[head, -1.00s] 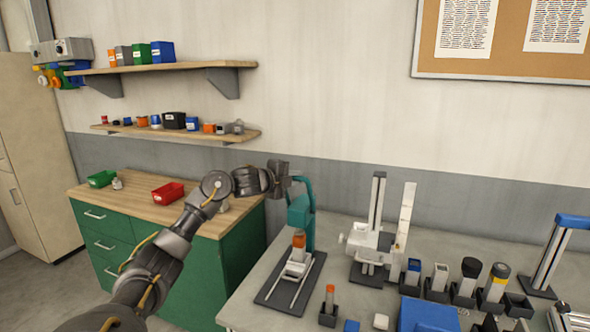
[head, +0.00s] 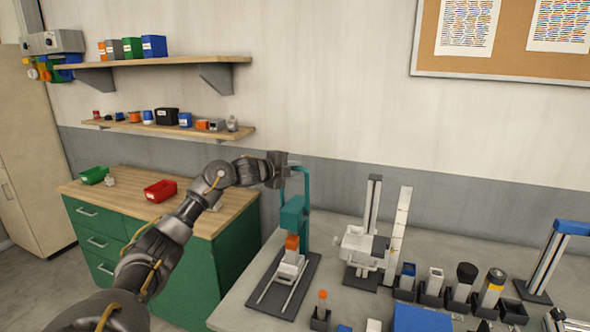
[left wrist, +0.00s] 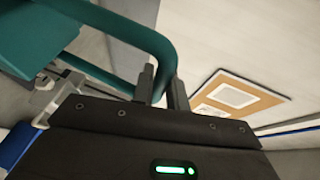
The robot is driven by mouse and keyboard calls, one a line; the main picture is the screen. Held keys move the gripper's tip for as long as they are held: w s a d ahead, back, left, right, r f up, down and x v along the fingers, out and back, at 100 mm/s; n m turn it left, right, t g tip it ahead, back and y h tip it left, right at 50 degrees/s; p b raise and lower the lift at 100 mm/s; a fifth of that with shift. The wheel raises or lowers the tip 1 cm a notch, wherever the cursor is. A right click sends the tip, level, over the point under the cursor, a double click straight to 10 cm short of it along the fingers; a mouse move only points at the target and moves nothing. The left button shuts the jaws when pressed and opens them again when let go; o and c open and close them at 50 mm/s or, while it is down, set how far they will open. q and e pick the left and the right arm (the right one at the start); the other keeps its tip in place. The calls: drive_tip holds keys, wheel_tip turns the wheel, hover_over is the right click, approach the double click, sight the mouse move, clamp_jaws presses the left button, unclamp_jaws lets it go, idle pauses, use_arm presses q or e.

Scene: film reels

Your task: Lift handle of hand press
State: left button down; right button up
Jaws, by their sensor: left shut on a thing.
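The teal hand press (head: 292,216) stands upright on a dark base plate at the left end of the grey bench. Its teal handle (head: 307,184) rises from the top of the press. My left gripper (head: 288,168) is at the upper end of the handle, above the press. In the left wrist view, the handle (left wrist: 158,48) is a curved teal bar, and the fingers of my left gripper (left wrist: 162,84) are shut on it. An orange-topped piece (head: 292,242) sits under the press head. My right gripper is not in view.
A white-grey measuring stand (head: 362,244) is right of the press, with several small holders beyond it. A small orange-topped piece (head: 322,297) stands in front. A green cabinet (head: 195,262) is at left, below wall shelves (head: 175,135). Air above the press is clear.

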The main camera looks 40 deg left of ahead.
use_arm(q)
drive_tip(key=shift+a+r, duration=0.15)
drive_tip(key=shift+r, duration=0.35)
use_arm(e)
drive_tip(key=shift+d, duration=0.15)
use_arm(q)
drive_tip(key=c, duration=1.6)
unclamp_jaws()
drive_tip(key=shift+c, duration=0.2)
drive_tip(key=shift+o, duration=1.2)
drive_tip(key=shift+w+f, duration=0.15)
drive_tip(key=shift+w, duration=0.05)
drive_tip(key=shift+f, duration=0.2)
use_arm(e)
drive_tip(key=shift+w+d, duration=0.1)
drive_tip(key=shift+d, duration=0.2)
